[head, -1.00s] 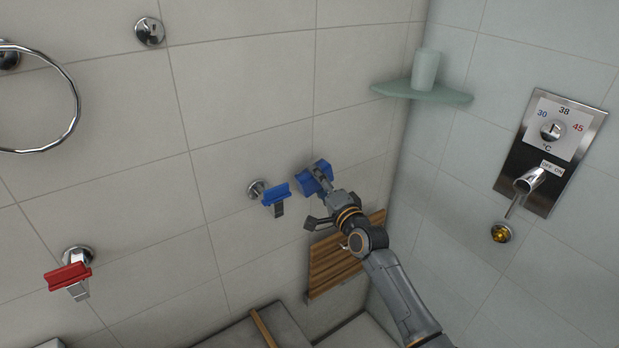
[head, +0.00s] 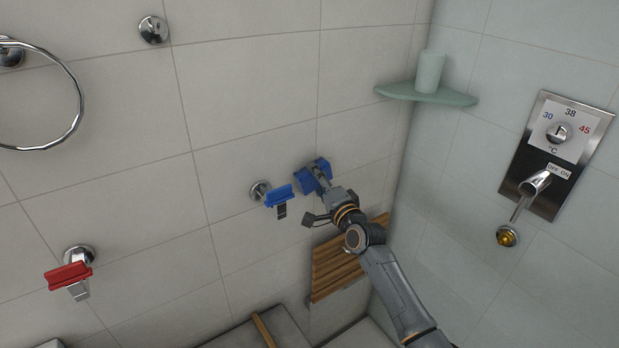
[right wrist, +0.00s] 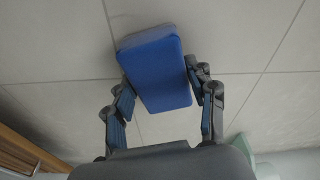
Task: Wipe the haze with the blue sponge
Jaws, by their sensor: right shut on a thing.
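The blue sponge (head: 309,180) is in my right gripper (head: 320,174), against or very near the grey tiled wall. In the right wrist view the sponge (right wrist: 157,72) is a blue block between the two fingers of my right gripper (right wrist: 158,82), which is shut on it. Its far end is at the tiles, and I cannot tell whether it touches them. I cannot make out any haze on the wall; the sponge and arm hide part of it. My left gripper is not in view.
A blue squeegee-like tool (head: 279,196) hangs on a wall knob just left of the sponge. A similar red one (head: 68,277) hangs further left. A slatted wooden seat (head: 335,268) is below my arm. A corner shelf (head: 425,95) with a cup (head: 430,71) and a shower control (head: 552,155) are right.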

